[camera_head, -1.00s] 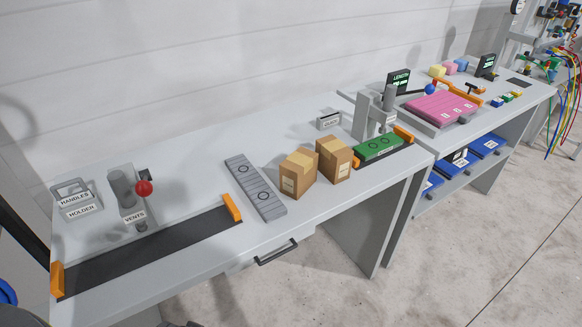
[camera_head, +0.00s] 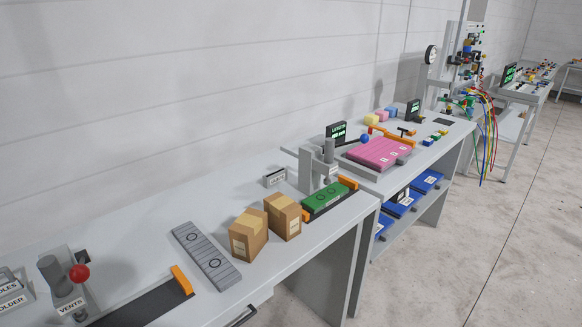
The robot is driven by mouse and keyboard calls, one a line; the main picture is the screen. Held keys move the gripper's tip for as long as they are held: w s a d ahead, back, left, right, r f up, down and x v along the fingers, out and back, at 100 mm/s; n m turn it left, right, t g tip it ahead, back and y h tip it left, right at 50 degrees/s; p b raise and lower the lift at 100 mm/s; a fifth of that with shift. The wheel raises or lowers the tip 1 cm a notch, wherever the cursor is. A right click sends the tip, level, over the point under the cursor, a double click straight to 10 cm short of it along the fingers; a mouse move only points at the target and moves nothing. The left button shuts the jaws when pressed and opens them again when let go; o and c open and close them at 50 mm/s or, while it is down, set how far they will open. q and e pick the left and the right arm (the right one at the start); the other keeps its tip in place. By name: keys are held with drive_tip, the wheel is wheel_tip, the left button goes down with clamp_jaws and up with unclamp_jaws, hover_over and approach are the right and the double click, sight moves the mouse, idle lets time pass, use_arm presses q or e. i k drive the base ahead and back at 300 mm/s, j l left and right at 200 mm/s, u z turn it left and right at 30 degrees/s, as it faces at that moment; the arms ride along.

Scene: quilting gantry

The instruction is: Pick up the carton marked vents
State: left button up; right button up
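Two brown cardboard cartons stand side by side on the near grey bench in the head view. The left carton (camera_head: 249,236) has a pale label on its front face, too small to read. The right carton (camera_head: 283,217) stands just behind it to the right, and its marking cannot be read either. A sign reading VENTS (camera_head: 71,306) is on the lever press at the lower left, not on a carton. Neither of my grippers is in view.
A grey slotted strip (camera_head: 206,256) lies left of the cartons. A green block (camera_head: 327,195) sits under a grey press (camera_head: 318,168) to their right. An orange stop (camera_head: 182,280) and red-knobbed lever (camera_head: 79,273) are at lower left. A second bench holds a pink stack (camera_head: 379,152).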

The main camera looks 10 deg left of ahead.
sight(285, 216)
drive_tip(key=i+l+u, duration=0.2)
drive_tip(key=u, duration=0.3)
drive_tip(key=i+l+u, duration=0.15)
drive_tip(key=l+u, duration=0.3)
